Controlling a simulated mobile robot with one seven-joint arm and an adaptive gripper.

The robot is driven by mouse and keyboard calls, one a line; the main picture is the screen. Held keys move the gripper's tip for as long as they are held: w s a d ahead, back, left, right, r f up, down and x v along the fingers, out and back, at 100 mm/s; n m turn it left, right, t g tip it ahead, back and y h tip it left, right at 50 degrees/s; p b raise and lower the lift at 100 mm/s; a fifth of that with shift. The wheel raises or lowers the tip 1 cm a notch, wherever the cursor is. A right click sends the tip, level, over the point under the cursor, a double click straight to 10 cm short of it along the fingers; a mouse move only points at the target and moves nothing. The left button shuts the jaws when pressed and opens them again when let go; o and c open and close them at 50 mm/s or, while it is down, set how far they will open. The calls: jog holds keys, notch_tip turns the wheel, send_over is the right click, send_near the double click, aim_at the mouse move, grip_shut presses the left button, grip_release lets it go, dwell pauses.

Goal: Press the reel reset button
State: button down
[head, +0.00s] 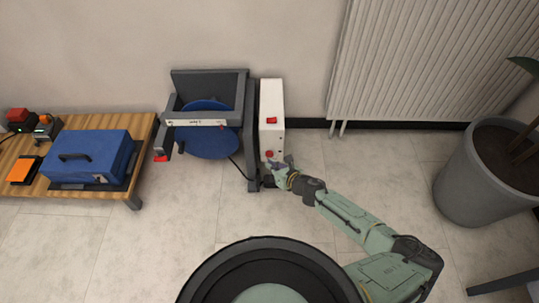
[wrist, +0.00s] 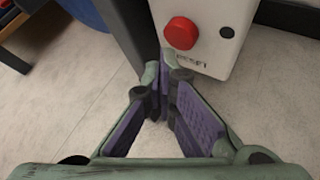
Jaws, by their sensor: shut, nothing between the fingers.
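The reset button is a round red knob (wrist: 181,33) on the front of a white box (wrist: 232,22), with lettering beneath it. In the head view the white box (head: 271,105) stands against the wall, and the red button (head: 269,154) shows low on its front. My gripper (wrist: 167,70) is shut and empty, its fingertips just below and in front of the button in the wrist view. I cannot tell whether they touch the box. In the head view my gripper (head: 276,170) is close to the box's lower front. The reel (head: 207,141) is blue, in a grey frame left of the box.
A red rocker switch (head: 272,120) sits higher on the box. A wooden table (head: 137,150) with a blue case (head: 95,153) stands left. A radiator (head: 420,65) and a grey plant pot (head: 480,180) are on the right. The floor in front is clear.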

jog(key=shift+s+p, duration=0.95)
jog(key=shift+s, duration=1.55)
